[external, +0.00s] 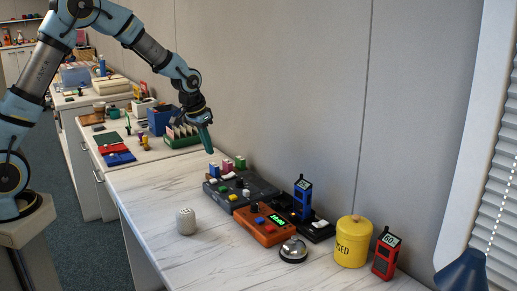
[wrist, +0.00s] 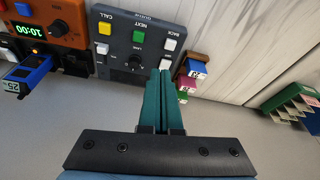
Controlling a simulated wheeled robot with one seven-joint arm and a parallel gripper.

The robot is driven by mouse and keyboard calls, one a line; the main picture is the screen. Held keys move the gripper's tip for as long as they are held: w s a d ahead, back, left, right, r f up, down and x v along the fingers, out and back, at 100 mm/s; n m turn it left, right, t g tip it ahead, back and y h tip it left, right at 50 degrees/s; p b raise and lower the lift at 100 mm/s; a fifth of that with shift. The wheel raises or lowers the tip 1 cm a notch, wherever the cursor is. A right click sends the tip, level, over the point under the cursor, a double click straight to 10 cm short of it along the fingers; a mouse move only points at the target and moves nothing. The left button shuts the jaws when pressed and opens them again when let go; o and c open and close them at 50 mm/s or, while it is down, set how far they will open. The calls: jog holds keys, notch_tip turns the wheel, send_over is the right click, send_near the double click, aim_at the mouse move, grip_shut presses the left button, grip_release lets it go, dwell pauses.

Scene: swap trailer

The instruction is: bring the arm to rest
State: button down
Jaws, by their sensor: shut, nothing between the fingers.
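My gripper (external: 209,147) is at the end of my raised arm in the external view. It points down above the far part of the white counter (external: 145,205), near the wall. In the wrist view my gripper (wrist: 160,73) shows two teal fingers pressed together with nothing between them. Its tips overlap the edge of the dark button panel (wrist: 120,62) in that view. The gripper appears to hang above the counter, apart from the things there.
Near my gripper are the dark panel (external: 218,193) and small colored blocks (external: 228,167). An orange timer (external: 262,228), a bell (external: 293,250), a yellow canister (external: 351,242) and a red handheld device (external: 385,255) stand toward the front.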

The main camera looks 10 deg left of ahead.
jog(key=s+a+n+y, duration=0.1)
jog(key=s+a+n, duration=0.3)
jog(key=a, duration=1.5)
jog(key=s+a+n+g, duration=0.1)
jog(key=s+a, duration=1.1)
jog(key=shift+f+n+y, duration=0.2)
jog(key=shift+n+y, duration=0.1)
jog(key=shift+n, duration=0.1)
jog(key=shift+s, duration=0.1)
